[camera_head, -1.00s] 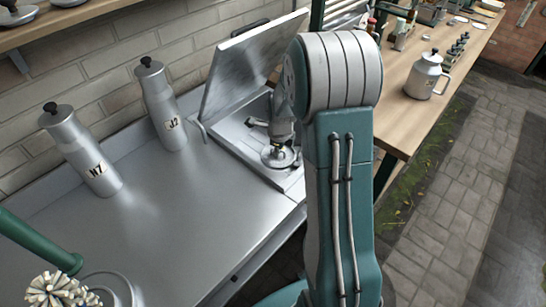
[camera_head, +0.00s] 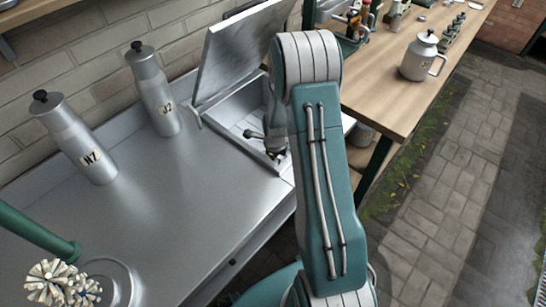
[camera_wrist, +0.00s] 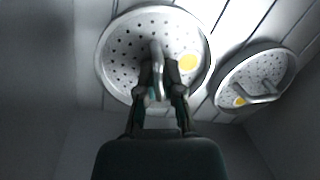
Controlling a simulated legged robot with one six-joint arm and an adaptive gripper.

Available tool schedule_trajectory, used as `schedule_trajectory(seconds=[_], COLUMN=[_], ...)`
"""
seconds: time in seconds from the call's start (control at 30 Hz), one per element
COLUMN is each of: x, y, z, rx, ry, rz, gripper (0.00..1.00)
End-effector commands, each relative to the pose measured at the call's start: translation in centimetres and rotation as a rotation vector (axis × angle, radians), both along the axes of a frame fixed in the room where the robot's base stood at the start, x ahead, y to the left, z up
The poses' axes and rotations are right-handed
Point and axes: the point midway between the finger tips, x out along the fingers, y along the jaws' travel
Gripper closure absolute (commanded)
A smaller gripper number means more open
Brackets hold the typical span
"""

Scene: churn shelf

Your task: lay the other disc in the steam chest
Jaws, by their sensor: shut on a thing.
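The steam chest (camera_head: 236,147) is the open metal box at the far end of the steel counter, its lid (camera_head: 240,52) raised. My gripper (camera_wrist: 160,84) is shut on the upright handle of a perforated round disc (camera_wrist: 125,48) with a yellow spot. A second perforated disc (camera_wrist: 280,64), also with a yellow spot and a handle, lies to the right on the slatted floor in the wrist view. I cannot tell whether the held disc touches that floor. In the head view my gripper (camera_head: 274,151) is down in the chest, and my arm hides its right side.
Two metal canisters, marked N7 (camera_head: 82,143) and J2 (camera_head: 156,92), stand left of the chest. A brush (camera_head: 60,284) is at the lower left. The middle counter is clear.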

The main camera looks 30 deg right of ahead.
Motion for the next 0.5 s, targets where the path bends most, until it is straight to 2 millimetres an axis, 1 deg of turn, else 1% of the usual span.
schedule_trajectory(seconds=[0.17, 0.2, 0.23, 0.27, 0.5], x=[-0.02, -0.02, -0.02, -0.02, -0.02], y=[0.01, 0.01, 0.01, 0.01, 0.02], z=[-0.23, -0.22, -0.22, -0.21, -0.19], rx=[0.000, 0.000, 0.000, 0.000, 0.000], ry=[0.001, 0.001, 0.001, 0.001, 0.001], rz=[0.000, 0.000, 0.000, 0.000, 0.000], gripper=[1.00, 0.77, 0.63, 0.55, 0.55])
